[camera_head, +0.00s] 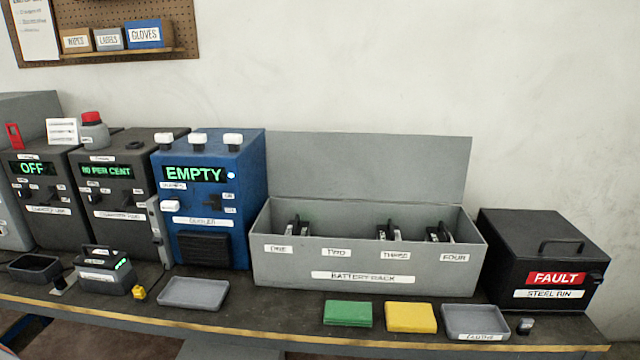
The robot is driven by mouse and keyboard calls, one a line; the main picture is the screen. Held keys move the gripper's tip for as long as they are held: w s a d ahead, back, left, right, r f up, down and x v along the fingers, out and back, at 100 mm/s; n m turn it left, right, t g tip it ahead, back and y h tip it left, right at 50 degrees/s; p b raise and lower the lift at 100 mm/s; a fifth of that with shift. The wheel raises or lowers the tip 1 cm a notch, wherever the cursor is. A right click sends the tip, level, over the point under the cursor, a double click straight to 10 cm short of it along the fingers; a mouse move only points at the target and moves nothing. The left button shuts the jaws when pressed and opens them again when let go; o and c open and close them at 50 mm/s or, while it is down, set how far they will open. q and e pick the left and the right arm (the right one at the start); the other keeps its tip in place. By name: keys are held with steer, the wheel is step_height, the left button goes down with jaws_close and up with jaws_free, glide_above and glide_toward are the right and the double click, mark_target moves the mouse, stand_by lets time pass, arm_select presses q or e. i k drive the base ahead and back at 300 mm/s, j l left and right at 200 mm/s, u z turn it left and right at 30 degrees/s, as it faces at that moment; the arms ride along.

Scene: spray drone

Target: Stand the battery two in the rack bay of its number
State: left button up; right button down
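The grey battery rack (365,278) stands on the bench at centre right with its lid raised. Its bays are labelled ONE, TWO, THREE and FOUR. Dark battery tops with handles show behind the ONE (297,231), THREE (388,231) and FOUR (438,232) labels. No battery top shows behind the TWO label (336,252); the bay's floor is hidden by the front wall. A dark grey battery with a handle (103,277) stands on the bench at the left, in front of the chargers; its label is too small to read. Neither gripper is in view.
A blue unit (210,215) reading EMPTY stands left of the rack, beside dark units reading 80 PER CENT (110,190) and OFF (40,190). A grey tray (193,291), green pad (348,313), yellow pad (411,317) and another tray (475,322) line the front. A black steel bin (540,250) is right.

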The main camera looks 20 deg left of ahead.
mark_target(100, 264)
steer(key=u, duration=2)
steer(key=i+u, duration=0.1)
steer(key=i, duration=0.7)
steer(key=i+j, duration=0.15)
steer(key=j, duration=0.15)
steer(key=i+j+z, duration=0.15)
steer(key=j, duration=0.15)
steer(key=i+j, duration=0.15)
steer(key=j, duration=0.15)
steer(key=i+j+z, duration=0.15)
steer(key=j, duration=0.15)
